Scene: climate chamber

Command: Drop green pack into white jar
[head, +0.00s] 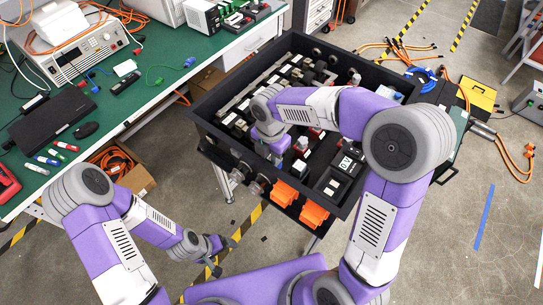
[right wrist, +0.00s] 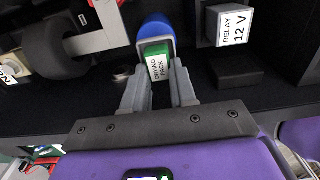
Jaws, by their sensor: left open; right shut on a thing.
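The green pack (right wrist: 157,62), with a white label reading "DRYING PACK", sits between the fingertips of my right gripper (right wrist: 160,80) in the right wrist view. The gripper is shut on it, over the dark inside of the black chamber box (head: 335,215). In the head view my right gripper (head: 270,153) is low in the box and the pack is hidden by the arm. My left gripper (head: 222,251) is open and empty, outside the box. I cannot pick out the white jar for certain in either view.
Orange connectors (head: 314,215) sit on the box's front.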

